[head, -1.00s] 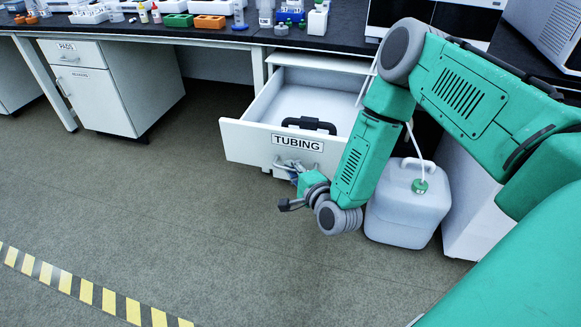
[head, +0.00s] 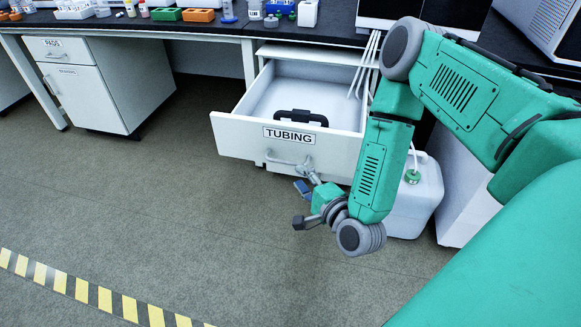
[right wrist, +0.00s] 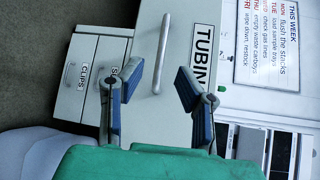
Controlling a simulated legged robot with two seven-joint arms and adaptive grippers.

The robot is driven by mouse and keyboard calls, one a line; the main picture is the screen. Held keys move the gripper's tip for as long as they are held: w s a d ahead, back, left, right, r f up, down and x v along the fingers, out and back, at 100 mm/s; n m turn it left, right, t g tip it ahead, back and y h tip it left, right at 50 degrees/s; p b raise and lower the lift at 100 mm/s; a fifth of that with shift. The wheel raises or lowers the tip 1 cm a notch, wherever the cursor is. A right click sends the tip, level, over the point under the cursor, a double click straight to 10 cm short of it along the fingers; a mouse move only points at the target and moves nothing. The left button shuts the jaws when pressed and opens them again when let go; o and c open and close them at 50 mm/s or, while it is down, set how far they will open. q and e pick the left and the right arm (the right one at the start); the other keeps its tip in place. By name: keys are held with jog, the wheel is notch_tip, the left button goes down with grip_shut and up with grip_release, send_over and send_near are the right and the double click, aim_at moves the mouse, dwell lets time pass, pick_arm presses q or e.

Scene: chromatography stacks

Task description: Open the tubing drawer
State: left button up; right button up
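The white drawer labelled TUBING (head: 235,133) stands pulled well out under the bench in the head view. Its inside shows, with a black curved object behind the front panel. Its bar handle (head: 285,160) is below the label and also shows in the right wrist view (right wrist: 162,50). My right gripper (head: 306,180) is just below and in front of the handle. In the right wrist view its two blue-padded fingers (right wrist: 157,85) are spread apart, one on each side of the handle, with visible gaps. My left gripper is out of view.
A white carboy (head: 420,195) stands on the floor right of the drawer, partly behind my right arm. A PADS cabinet (head: 95,95) is at the left. Bottles and racks stand on the dark bench (head: 200,28). The floor in front is clear.

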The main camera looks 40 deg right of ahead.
jog(key=shift+s+r, duration=0.2)
jog(key=shift+s, duration=1.35)
jog(key=shift+a, duration=0.1)
jog(key=s+a+f+n+g+y+p, duration=0.35)
jog(key=s+a+n+g+p, duration=0.5)
jog(key=n, duration=0.45)
jog(key=s+d+r+n+g+h+p, duration=0.1)
jog(key=s+n+g, duration=0.2)
jog(key=s, duration=0.3)
jog(key=s+d+r+n+g+h+p, duration=0.1)
jog(key=s+d+r+n+g, duration=0.1)
jog(key=s+n+g, duration=0.2)
jog(key=s+n, duration=0.1)
jog(key=s, duration=0.1)
jog(key=shift+s+d+r, duration=0.15)
jog(key=shift+s+d, duration=0.1)
jog(key=shift+s, duration=0.15)
